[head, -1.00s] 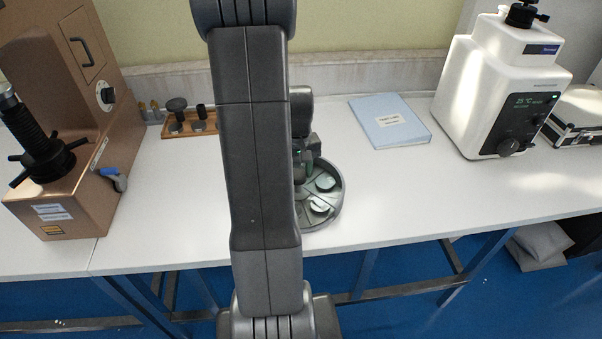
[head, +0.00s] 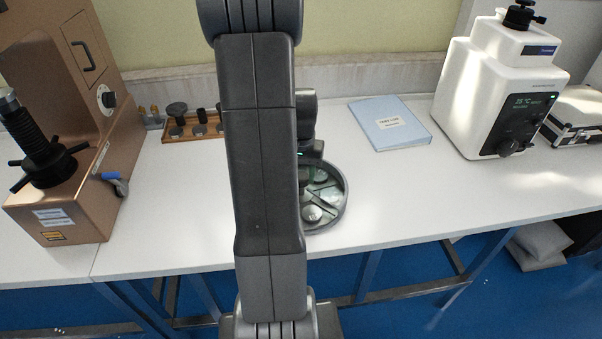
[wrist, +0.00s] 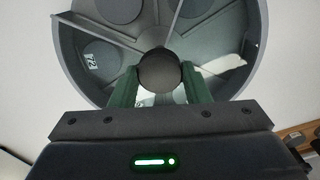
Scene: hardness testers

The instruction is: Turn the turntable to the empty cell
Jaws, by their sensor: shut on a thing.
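The turntable (head: 341,209) is a round grey dish with raised dividers, standing on the white bench and partly hidden by my arm. It also fills the top of the wrist view (wrist: 215,40). At its centre is a dark round knob (wrist: 159,70). My gripper (wrist: 160,80) has its green fingers on both sides of the knob and is shut on it. Grey discs lie in cells at upper left (wrist: 103,54) and top; a small label marked 72 is beside one. The right cell shows a pale piece near the rim. The near cells are hidden by my gripper.
A bronze tester (head: 75,205) stands at the left, with a wooden rack (head: 180,137) of small parts beside it. A blue folder (head: 390,123) lies behind right. A white tester (head: 500,90) stands at the right. The bench right of the turntable is clear.

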